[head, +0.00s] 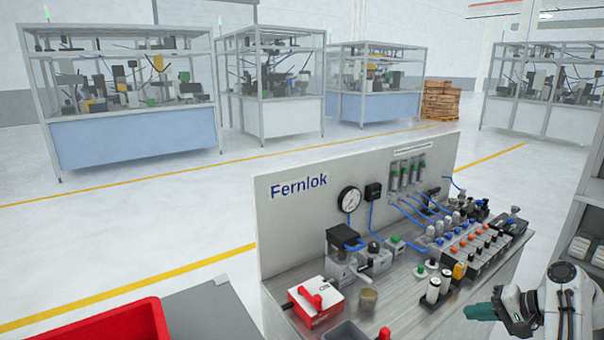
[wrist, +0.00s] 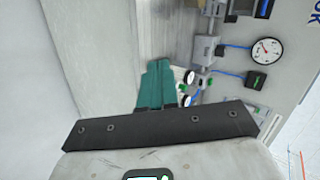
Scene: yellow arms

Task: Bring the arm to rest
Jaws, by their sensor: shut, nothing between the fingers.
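My gripper (head: 481,311) is at the lower right of the head view, with teal fingers pointing left. It is beside the right part of the Fernlok bench (head: 455,299). In the wrist view the teal fingers (wrist: 155,85) are together, with nothing seen between them. The bench's fittings and its pressure gauge (wrist: 265,50) show beyond the fingers, turned on their side. The white arm link (head: 568,290) behind the gripper is mine. The rest of my arm is out of view.
The bench carries a gauge (head: 349,199), a red-and-white box (head: 316,303) and rows of valves (head: 462,240). A red bin (head: 110,325) is at lower left. A grey shelf (head: 590,200) stands close on the right. Open floor lies behind the bench.

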